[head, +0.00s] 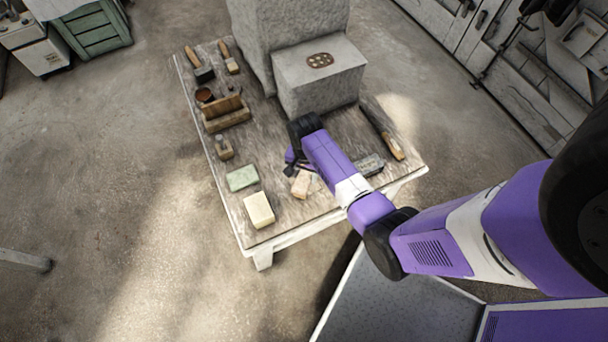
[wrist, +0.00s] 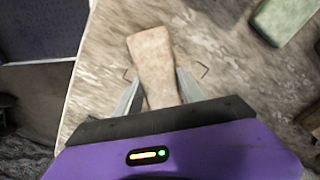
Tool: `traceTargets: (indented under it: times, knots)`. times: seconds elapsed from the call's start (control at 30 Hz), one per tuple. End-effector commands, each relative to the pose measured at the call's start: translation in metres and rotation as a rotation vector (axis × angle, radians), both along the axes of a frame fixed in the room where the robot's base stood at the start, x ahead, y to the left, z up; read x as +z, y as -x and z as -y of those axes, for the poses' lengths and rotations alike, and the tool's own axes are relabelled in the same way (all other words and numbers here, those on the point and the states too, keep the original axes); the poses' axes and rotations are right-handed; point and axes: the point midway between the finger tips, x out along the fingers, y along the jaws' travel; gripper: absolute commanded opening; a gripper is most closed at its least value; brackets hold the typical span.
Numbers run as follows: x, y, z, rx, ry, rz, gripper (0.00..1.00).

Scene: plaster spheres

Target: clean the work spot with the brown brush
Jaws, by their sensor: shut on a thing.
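My gripper (head: 293,168) is low over the front part of the wooden table. In the wrist view, my gripper (wrist: 158,88) has its two fingers shut on the sides of a tan-brown tapered piece, which I take for the brown brush (wrist: 150,52). In the head view, the brush (head: 301,184) shows as a small tan block at the fingers. Its bristles are hidden, and I cannot tell whether it touches the table. The work spot (wrist: 203,69) shows as thin dark corner marks on the tabletop, around and partly under the brush. It also shows in the head view (head: 315,184).
A green block (head: 242,178) and a cream block (head: 259,209) lie left of the brush. A dark grey block (head: 369,165) and a long wooden-handled tool (head: 383,133) lie right. A wooden holder (head: 226,115) and large plaster blocks (head: 318,75) stand behind.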

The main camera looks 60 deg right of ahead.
Motion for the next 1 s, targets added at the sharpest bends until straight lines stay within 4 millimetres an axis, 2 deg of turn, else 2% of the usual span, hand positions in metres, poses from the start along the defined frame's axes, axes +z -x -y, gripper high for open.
traceTargets:
  times: [0.2, 0.43, 1.0]
  knots:
    - [-0.001, -0.003, 0.014, -0.002, 0.001, 0.001, 0.13]
    - [-0.001, -0.003, 0.015, 0.0, 0.0, 0.0, 0.13]
    - [0.001, 0.002, -0.009, 0.001, 0.0, 0.0, 0.13]
